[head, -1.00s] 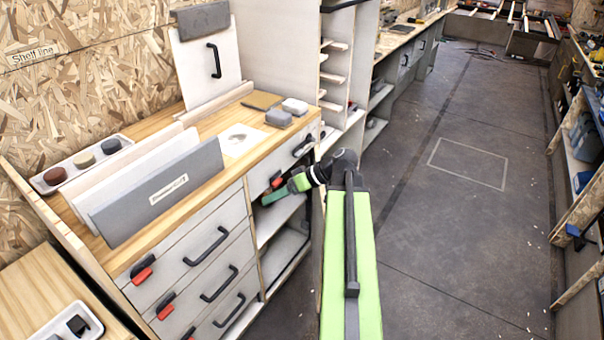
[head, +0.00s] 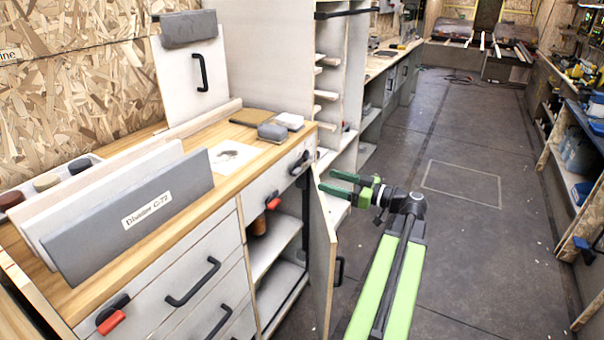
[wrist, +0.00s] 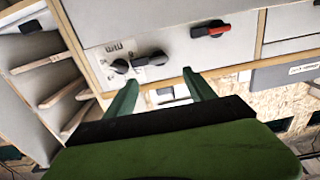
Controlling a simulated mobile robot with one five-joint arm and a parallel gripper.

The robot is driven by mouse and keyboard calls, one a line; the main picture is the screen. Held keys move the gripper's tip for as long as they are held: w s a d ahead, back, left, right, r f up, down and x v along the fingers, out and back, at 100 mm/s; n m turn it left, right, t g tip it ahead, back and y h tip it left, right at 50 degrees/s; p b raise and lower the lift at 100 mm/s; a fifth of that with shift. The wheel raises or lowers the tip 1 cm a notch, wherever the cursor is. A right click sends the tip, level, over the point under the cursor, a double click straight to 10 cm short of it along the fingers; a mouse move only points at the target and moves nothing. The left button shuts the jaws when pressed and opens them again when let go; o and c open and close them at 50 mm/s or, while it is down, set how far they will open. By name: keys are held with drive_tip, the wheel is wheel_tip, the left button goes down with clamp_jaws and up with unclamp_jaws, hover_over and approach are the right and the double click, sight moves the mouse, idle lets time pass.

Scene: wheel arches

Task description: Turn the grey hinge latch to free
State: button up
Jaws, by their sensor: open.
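A dark grey latch-like fitting (head: 300,164) sits on the cabinet front's upper right, above the open door's hinge side. In the wrist view it looks like two dark rounded knobs (wrist: 138,62) beside a small printed label; I cannot tell which way it is turned. My gripper (head: 335,183) is open and empty, with green fingers, to the right of the fitting and apart from it. In the wrist view my fingertips (wrist: 161,80) point toward the cabinet front, just short of the knobs. A red-tipped latch (head: 273,203) is left of the fitting.
The cabinet door (head: 322,255) stands open below my gripper, with shelves behind it. The worktop (head: 222,180) holds grey and pale panels and small blocks. Another red-tipped latch (head: 111,318) is on the lower left drawers. Floor to the right is clear.

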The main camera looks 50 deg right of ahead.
sight(300, 171)
drive_tip(key=x, duration=1)
drive_tip(key=shift+w, duration=0.35)
